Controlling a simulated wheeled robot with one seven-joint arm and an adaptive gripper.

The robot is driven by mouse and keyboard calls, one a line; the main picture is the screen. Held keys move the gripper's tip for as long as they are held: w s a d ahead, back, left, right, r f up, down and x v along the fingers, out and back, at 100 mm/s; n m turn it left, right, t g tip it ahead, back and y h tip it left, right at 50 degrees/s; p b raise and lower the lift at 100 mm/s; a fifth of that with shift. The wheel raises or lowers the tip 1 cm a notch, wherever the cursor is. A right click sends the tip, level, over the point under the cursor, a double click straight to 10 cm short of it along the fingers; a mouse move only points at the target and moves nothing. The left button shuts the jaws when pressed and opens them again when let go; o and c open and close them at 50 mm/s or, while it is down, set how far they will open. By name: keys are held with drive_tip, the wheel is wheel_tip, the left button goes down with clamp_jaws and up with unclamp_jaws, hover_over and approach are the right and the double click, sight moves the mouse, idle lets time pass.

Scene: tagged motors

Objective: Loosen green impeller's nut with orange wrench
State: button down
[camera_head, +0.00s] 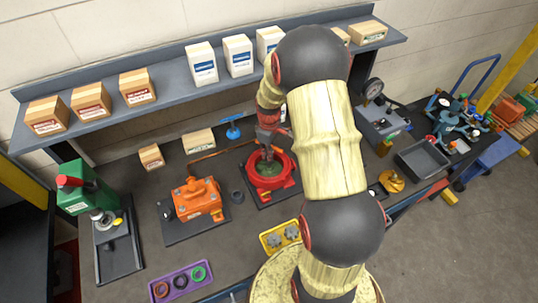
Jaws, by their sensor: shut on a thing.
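A red round pump housing (285,181) sits on a dark plate in the middle of the bench. The green impeller (270,170) shows inside its open top. My gripper (267,152) points down over the housing and is shut. A thin orange-brown bar, which looks like the orange wrench (215,150), runs from my gripper out to the left over the bench. The nut and the wrench's head are hidden at my gripper, so I cannot tell whether they touch.
An orange motor (198,198) stands left of the housing, with a dark ring (237,196) between them. A yellow tray (272,241) with grey gears is in front, a purple tray (180,281) at front left. A shelf (175,81) with boxes runs behind.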

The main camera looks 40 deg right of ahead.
drive_tip(key=shift+r+p, duration=1.5)
drive_tip(key=shift+r, duration=1.05)
